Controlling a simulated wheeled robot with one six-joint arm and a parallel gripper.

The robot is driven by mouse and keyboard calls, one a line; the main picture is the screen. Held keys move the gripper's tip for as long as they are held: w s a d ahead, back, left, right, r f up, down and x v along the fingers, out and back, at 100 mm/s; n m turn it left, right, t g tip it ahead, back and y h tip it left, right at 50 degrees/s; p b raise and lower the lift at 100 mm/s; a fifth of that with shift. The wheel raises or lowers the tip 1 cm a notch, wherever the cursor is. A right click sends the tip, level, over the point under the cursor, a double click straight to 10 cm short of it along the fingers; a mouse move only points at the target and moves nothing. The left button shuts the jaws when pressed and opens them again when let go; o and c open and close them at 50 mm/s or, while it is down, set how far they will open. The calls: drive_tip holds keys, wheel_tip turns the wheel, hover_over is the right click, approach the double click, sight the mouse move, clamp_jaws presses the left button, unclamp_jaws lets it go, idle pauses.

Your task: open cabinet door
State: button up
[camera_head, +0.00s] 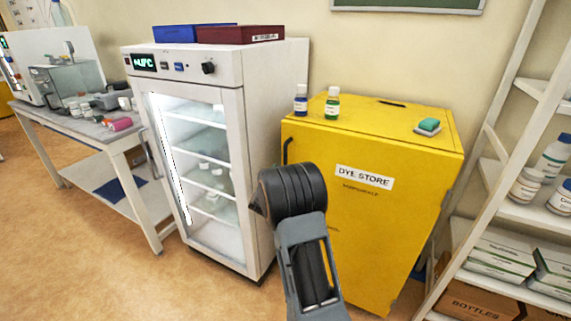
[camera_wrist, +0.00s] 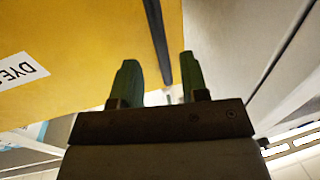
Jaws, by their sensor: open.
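The yellow cabinet (camera_head: 400,215) stands against the wall with its door, labelled "DYE STORE", shut. Its dark vertical handle (camera_head: 286,151) is at the door's left edge; the lower part is hidden behind my arm. In the wrist view the yellow door (camera_wrist: 90,45) fills the left, and the dark handle bar (camera_wrist: 157,40) runs down toward the space between my fingers. My gripper (camera_wrist: 159,62) is open, with one green finger on each side of the bar's line. I cannot tell whether the bar's end is between the fingers or beyond them. In the head view my arm hides the gripper.
A white glass-door incubator (camera_head: 205,150) stands close to the cabinet's left. A white shelf rack (camera_head: 500,190) is close on the right. Floor is free at front left.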

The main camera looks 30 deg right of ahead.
sight(285, 164)
drive_tip(key=shift+x, duration=3)
clamp_jaws()
